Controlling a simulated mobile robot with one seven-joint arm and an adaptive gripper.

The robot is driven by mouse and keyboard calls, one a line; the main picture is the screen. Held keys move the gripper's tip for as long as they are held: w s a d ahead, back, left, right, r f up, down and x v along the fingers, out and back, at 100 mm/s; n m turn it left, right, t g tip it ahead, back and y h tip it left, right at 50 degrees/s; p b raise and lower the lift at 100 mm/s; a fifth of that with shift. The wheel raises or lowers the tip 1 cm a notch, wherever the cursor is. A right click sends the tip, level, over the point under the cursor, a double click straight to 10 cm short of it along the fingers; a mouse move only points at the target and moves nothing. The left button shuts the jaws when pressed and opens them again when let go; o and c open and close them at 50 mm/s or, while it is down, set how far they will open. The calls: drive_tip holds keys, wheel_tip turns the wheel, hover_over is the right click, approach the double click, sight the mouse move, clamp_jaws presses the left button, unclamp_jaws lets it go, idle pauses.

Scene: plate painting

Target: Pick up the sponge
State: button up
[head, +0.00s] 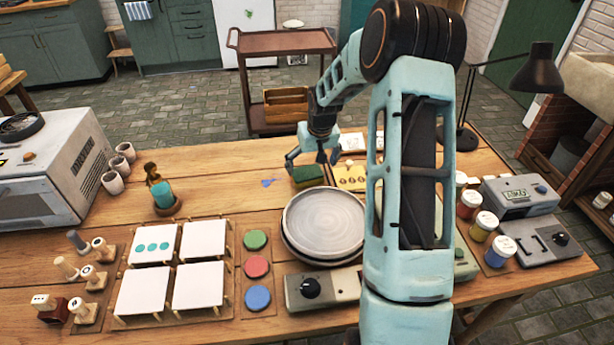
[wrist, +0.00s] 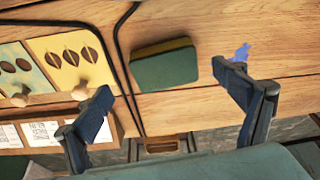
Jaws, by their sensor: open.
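The sponge (head: 307,176) is a green block with a yellow side. It lies on the wooden table behind the grey round plate (head: 324,222) in the head view. In the wrist view the sponge (wrist: 163,66) lies flat, ahead of the space between my fingers. My gripper (head: 313,160) is open and empty, above and just behind the sponge. In the wrist view my gripper's (wrist: 165,100) two fingers are spread wide, one on each side, and the sponge appears clear of both.
A yellow stencil card (wrist: 68,62) lies close to the sponge, with wooden knobs near it. A blue paint smear (head: 269,182) marks the table left of the sponge. White tiles (head: 204,240) and colour pads (head: 256,267) stand nearer the front. A black lamp (head: 535,72) stands right.

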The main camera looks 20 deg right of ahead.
sight(308, 173)
drive_tip(key=shift+w+a+x, duration=0.15)
drive_tip(key=shift+w+x, duration=0.05)
drive_tip(key=shift+x, duration=1.15)
drive_tip(key=shift+w+a+x, duration=0.15)
drive_tip(key=shift+a+x, duration=0.05)
drive_tip(key=shift+x, duration=1.1)
drive_tip(key=shift+r, duration=0.1)
drive_tip(key=shift+c, duration=0.3)
drive_tip(key=c, duration=0.7)
